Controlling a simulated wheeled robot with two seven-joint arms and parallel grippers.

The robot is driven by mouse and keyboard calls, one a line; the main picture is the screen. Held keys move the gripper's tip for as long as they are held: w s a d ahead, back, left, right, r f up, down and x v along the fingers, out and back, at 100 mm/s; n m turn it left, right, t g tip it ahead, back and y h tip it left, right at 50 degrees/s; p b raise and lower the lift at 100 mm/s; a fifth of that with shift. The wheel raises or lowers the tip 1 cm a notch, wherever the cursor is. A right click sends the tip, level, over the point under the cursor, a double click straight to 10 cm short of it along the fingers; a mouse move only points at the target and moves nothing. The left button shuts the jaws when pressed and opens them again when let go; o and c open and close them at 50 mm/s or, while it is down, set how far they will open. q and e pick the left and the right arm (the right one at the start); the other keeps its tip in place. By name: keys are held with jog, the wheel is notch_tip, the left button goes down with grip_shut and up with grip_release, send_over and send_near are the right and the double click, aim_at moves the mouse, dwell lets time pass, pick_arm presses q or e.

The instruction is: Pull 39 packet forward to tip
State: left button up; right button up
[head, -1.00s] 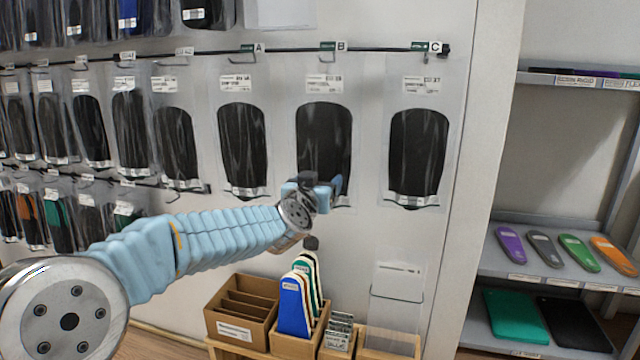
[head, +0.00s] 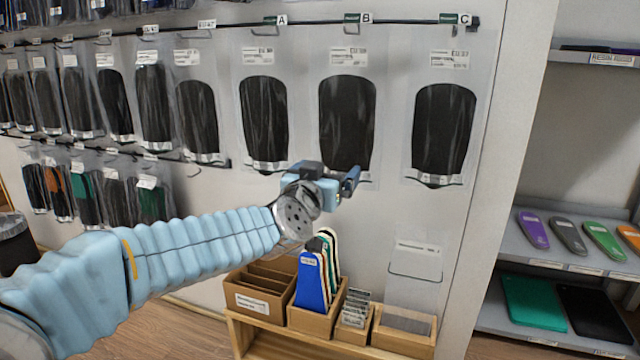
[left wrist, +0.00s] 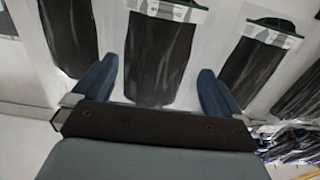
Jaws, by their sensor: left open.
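Three clear packets with black insole sheets hang on hooks marked A, B and C: packet A (head: 264,120), packet B (head: 347,125) and packet C (head: 443,130). Their size print is too small to read, so I cannot tell which is 39. My left gripper (head: 348,182) is in front of packet B's lower end, open and empty. In the left wrist view, the open fingers (left wrist: 157,70) lie on either side of a black packet (left wrist: 160,45), apparently B; contact cannot be judged. Neighbouring packets show to both sides. My right gripper is not in view.
More packets (head: 155,100) hang to the left. Below stand a brown divided box (head: 262,300), blue and green templates (head: 312,280) and a clear holder (head: 412,285) on a wooden bench. Shelves (head: 580,250) with coloured insoles are at right.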

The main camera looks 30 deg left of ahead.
pick_arm(q)
jog(key=shift+v, duration=2.2)
jog(key=shift+f, duration=0.1)
jog(key=w+d+f+g+h, duration=0.2)
jog(key=w+f, duration=0.1)
jog(key=f, duration=0.6)
jog(key=w+d+f+g+h, duration=0.1)
jog(key=w+f+g, duration=0.15)
jog(key=f, duration=0.55)
jog(key=s+d+f+g+h+p, duration=0.15)
jog(key=d+f, duration=0.25)
jog(key=f, duration=0.6)
jog(key=s+d+f+g+h, duration=0.1)
jog(key=d+f+g, duration=0.25)
jog(key=f, duration=0.75)
jog(key=s+d+f+g+h, duration=0.1)
jog(key=s+d+f+g, duration=0.2)
jog(key=s+f, duration=0.6)
jog(key=s+d+f+g+h+p, duration=0.1)
jog(key=s+d+f+g, duration=0.3)
jog(key=s+d+f, duration=0.3)
jog(key=s+f, duration=0.3)
jog(key=shift+s+d+f+m, duration=0.2)
jog(key=shift+s+f+m, duration=0.05)
jog(key=shift+f+m, duration=0.15)
